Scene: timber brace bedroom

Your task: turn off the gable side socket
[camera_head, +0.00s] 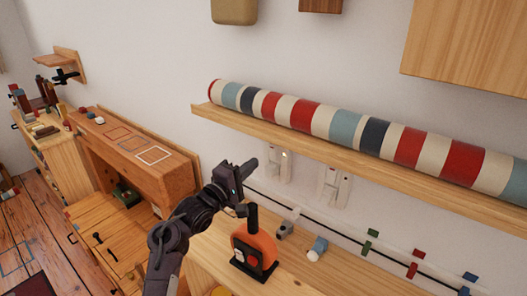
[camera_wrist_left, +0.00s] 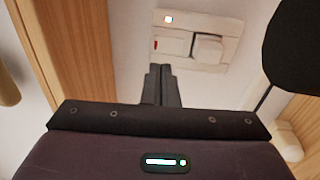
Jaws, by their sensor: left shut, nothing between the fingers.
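Two white wall sockets, a left one (camera_head: 278,165) and a right one (camera_head: 334,187), sit below the long wall shelf in the head view. I cannot tell which is the gable side socket. My left gripper (camera_head: 250,166) is shut and empty, just left of the left socket. In the left wrist view, its shut fingers (camera_wrist_left: 161,85) point at a white socket plate (camera_wrist_left: 190,66). The fingertips look close below the switch; contact cannot be told.
A wooden shelf (camera_head: 375,160) with a striped roll (camera_head: 340,125) juts out above the sockets. An orange and black object (camera_head: 254,250) stands on the worktop below my arm. Small coloured clips (camera_head: 373,234) line a dark cord to the right.

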